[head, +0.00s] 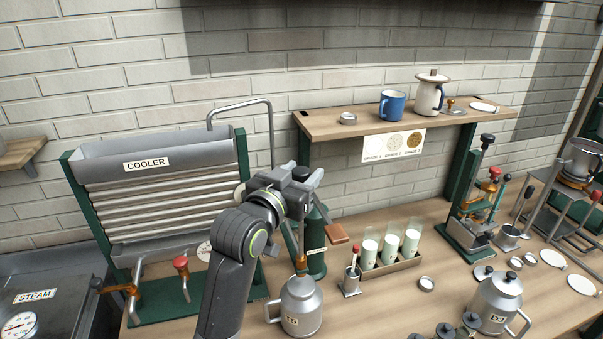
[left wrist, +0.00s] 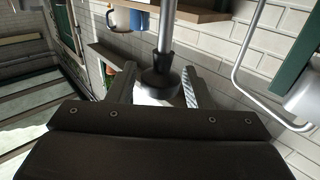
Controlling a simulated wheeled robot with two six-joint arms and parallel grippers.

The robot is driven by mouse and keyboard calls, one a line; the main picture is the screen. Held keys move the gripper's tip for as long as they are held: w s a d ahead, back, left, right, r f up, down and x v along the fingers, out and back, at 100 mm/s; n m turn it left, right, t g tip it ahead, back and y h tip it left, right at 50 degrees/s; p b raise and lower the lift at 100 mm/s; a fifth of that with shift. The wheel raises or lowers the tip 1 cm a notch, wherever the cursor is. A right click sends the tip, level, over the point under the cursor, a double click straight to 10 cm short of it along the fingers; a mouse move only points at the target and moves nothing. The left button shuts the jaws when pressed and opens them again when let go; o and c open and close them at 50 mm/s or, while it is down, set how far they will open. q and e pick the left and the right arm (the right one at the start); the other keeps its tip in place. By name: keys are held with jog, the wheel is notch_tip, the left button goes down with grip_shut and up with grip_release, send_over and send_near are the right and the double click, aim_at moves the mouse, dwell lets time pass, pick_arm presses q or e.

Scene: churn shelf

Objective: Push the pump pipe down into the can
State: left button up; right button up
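The can (head: 301,312) is a grey metal can with a side handle, standing on the bench at the lower middle of the head view. A brass fitting (head: 301,264) rises from its neck, beside a dark green cylinder (head: 315,243). My left gripper (head: 312,180) is above the can and partly hides what is above the neck. In the left wrist view, a metal rod (left wrist: 166,30) with a black knob (left wrist: 160,82) lies between the spread fingers; a gap shows at the left finger. I cannot tell whether the knob belongs to the pump pipe. My right gripper is out of view.
The cooler (head: 165,190) stands to the left. A rack of milk glasses (head: 390,262) is just right of the can, with a red-handled tool (head: 352,272) between. A shelf (head: 345,124) is above. Another can (head: 495,300) stands at the right front.

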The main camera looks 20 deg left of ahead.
aim_at(300, 250)
pick_arm(q)
grip_shut()
notch_tip(300, 250, down, 19)
jog(key=b, duration=1.1)
jog(key=shift+f+b, duration=0.5)
jog(key=shift+f, duration=0.1)
jog(key=shift+o, duration=1.1)
grip_release()
jog(key=shift+w, duration=0.15)
